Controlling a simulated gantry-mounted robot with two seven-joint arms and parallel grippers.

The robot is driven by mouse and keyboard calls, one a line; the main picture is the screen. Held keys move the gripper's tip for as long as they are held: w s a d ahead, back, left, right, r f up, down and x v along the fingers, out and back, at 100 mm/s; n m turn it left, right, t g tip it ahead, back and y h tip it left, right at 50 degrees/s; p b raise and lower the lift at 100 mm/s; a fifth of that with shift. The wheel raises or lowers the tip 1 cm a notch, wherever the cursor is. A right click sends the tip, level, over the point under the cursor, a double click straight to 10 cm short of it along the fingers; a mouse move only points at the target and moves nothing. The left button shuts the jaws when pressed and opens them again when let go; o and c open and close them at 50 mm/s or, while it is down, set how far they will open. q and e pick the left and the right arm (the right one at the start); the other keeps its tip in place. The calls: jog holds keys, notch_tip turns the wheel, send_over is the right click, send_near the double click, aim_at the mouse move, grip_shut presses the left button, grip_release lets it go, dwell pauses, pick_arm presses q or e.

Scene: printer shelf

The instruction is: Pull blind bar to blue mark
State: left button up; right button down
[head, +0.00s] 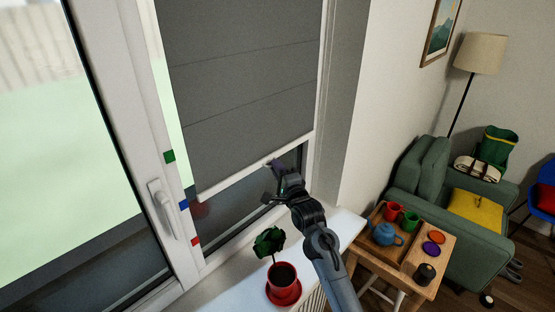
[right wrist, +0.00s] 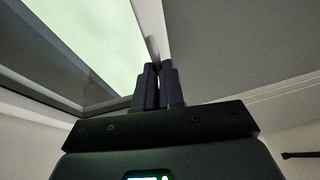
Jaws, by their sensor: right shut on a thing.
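The grey blind (head: 245,75) hangs down over the window, with a white bar (head: 226,184) along its lower edge. On the white frame to its left are a green mark (head: 169,156), a blue mark (head: 183,204) and a red mark (head: 195,241), from top to bottom. The bar's left end looks about level with the blue mark, seen at a slant. My right gripper (head: 273,166) is at the bar, right of its middle. In the right wrist view its dark fingers (right wrist: 158,82) are shut on the bar's thin edge. My left gripper is out of view.
A red potted plant (head: 283,283) stands on the white windowsill (head: 225,285), below my right arm. A window handle (head: 163,207) sticks out left of the marks. A wooden table (head: 430,285) with a teapot (head: 386,233) and mugs stands at the right.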

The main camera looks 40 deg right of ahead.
jog(key=shift+f, duration=0.6)
jog(key=c, duration=1.2)
grip_release()
jog(key=shift+c, duration=0.2)
jog(key=b+v, duration=0.1)
jog(key=v, duration=0.9)
jog(key=shift+s+a, duration=0.15)
jog(key=shift+s, duration=0.25)
